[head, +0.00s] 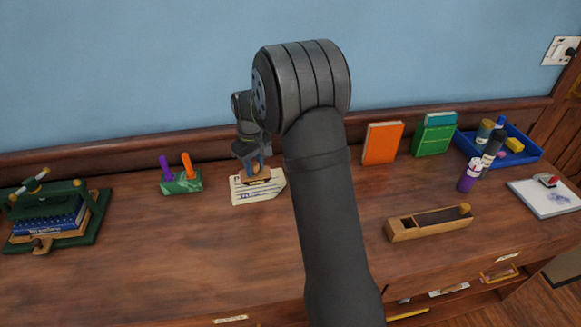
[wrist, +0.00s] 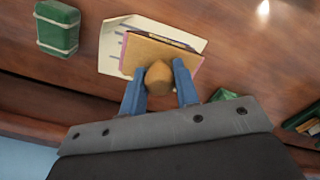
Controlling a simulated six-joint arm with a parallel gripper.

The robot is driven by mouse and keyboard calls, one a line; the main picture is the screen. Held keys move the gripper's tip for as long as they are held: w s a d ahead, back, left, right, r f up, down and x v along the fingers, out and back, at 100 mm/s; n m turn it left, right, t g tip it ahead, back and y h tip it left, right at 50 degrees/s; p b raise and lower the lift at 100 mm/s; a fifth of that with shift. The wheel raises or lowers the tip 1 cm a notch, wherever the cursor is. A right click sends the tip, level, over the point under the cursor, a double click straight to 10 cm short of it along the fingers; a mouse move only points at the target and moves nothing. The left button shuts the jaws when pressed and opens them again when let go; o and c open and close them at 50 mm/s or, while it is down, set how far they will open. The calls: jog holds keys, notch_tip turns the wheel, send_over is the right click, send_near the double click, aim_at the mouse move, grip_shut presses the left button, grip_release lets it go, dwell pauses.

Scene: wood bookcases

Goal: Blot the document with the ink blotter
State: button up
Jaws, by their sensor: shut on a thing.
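The ink blotter (head: 255,178) is a wooden rocker with a round knob, and it also shows in the wrist view (wrist: 160,52). My gripper (head: 257,166) is shut on its knob, with blue fingers on either side, as the wrist view (wrist: 158,82) shows. The document (head: 270,190) is a cream sheet with lines of writing, lying on the desk near the back wall; it also shows in the wrist view (wrist: 112,46). The blotter is over the document and hides much of it. I cannot tell whether its underside touches the paper.
A green pen holder (head: 182,184) with purple and orange pens stands left of the document. A book press (head: 55,220) is at far left. Orange (head: 382,143) and green (head: 432,136) books, a blue tray (head: 530,155) and a wooden plane (head: 428,224) are right. The front left desk is clear.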

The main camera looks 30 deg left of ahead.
aim_at(247, 180)
jog(key=shift+s+a+f, duration=0.15)
jog(key=shift+s+a, duration=0.2)
jog(key=shift+a, duration=0.2)
jog(key=shift+s+a+f, duration=0.1)
jog(key=shift+s+a, duration=0.2)
jog(key=shift+a, duration=0.2)
jog(key=shift+a+f, duration=0.1)
jog(key=shift+f, duration=2.9)
jog(key=shift+f, duration=0.55)
jog(key=shift+r, duration=0.15)
jog(key=shift+r, duration=3.4)
